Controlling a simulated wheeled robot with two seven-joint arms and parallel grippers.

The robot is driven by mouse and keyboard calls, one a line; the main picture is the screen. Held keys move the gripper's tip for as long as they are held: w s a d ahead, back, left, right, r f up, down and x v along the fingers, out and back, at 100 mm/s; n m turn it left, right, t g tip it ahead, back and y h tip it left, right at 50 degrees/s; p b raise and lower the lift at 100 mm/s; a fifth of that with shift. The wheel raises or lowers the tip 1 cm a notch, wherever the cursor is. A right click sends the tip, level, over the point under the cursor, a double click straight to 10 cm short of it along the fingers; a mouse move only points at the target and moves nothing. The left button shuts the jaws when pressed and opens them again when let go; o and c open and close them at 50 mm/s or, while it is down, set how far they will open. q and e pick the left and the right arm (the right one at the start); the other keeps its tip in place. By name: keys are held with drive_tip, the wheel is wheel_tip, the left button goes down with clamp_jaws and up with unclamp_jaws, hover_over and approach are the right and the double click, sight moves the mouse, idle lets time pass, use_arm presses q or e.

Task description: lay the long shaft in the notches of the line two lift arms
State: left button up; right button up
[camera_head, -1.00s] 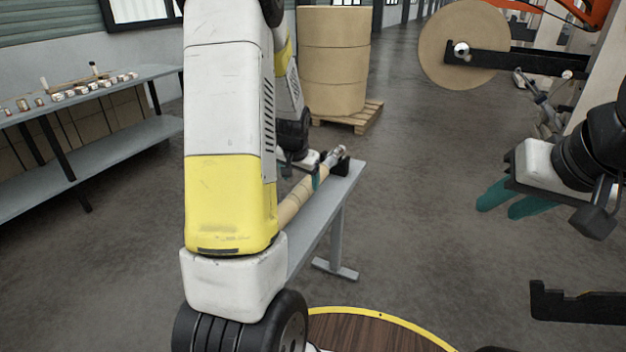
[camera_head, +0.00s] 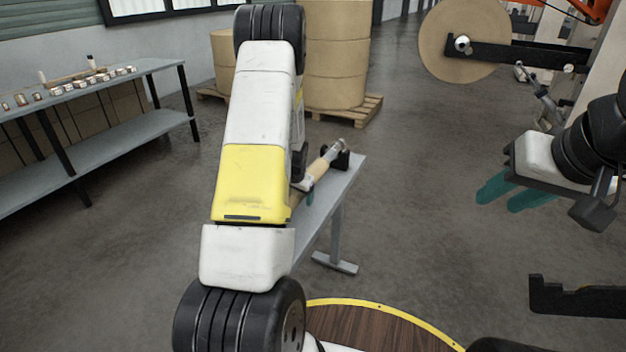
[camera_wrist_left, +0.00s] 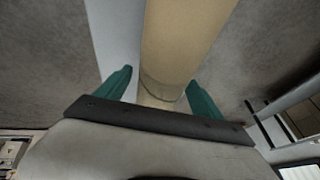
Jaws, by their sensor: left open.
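The long shaft lies along a narrow grey bench, with a metal end (camera_head: 336,149) at the far support and a tan tube (camera_head: 319,168) around it. My left arm hides much of it. My left gripper (camera_head: 309,192) is at the bench, mostly hidden. In the left wrist view its teal fingers (camera_wrist_left: 160,92) are open on either side of the tan tube (camera_wrist_left: 185,45); contact is unclear. My right gripper (camera_head: 508,195) is open and empty at the right. A black notched arm (camera_head: 578,300) shows at lower right with its notch empty; I cannot tell which line it belongs to.
A kraft roll (camera_head: 463,50) hangs by another black arm (camera_head: 515,55) at upper right. Large rolls stand on a pallet (camera_head: 349,113) behind the bench. A shelf table (camera_head: 150,72) with small items is at left. A round wooden platform (camera_head: 375,328) is in front. Mid-floor is clear.

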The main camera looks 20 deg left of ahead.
use_arm(q)
clamp_jaws()
drive_tip(key=shift+w+r, duration=0.1)
drive_tip(key=shift+r, duration=2.45)
drive_tip(key=shift+r, duration=0.2)
wheel_tip(320, 180, up, 13)
idle(1.7)
